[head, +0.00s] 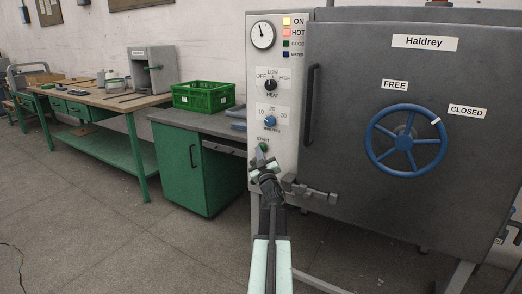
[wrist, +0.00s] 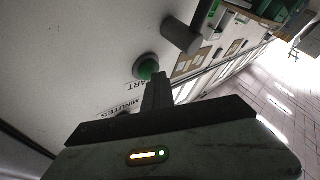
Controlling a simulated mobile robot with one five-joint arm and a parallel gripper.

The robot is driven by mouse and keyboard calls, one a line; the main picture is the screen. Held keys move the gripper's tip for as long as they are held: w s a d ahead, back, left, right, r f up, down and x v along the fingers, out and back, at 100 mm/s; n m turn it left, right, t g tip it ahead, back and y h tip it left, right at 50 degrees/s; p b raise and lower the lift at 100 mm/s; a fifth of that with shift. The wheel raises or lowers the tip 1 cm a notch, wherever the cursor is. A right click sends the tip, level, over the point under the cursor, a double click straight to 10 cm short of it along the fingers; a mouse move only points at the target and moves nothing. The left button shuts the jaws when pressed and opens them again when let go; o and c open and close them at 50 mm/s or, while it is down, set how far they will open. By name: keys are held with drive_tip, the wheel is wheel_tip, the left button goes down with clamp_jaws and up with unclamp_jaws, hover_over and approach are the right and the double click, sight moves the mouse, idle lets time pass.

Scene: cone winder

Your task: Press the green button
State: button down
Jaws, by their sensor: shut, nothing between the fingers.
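The green button (head: 264,147) sits low on the pale control panel, just under the START label. In the wrist view the round green button (wrist: 147,67) stands out from the panel near the picture's middle. My gripper (head: 261,158) is shut and empty in front of the panel, its tip just below the button in the head view. In the wrist view the closed fingers (wrist: 157,90) point at the button and overlap its lower edge. I cannot tell whether they touch it.
Above the button are a MINUTES knob (head: 270,121), a HEAT knob (head: 270,85) and a gauge (head: 262,35). To the right is the dark door (head: 350,120) with a blue handwheel (head: 405,168). A green crate (head: 203,97) stands on the bench at left.

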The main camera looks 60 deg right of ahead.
drive_tip(key=shift+s+d+f, duration=0.15)
drive_tip(key=shift+s, duration=0.1)
drive_tip(key=a, duration=0.6)
drive_tip(key=shift+w+f, duration=0.1)
drive_tip(key=shift+w, duration=0.05)
idle(0.5)
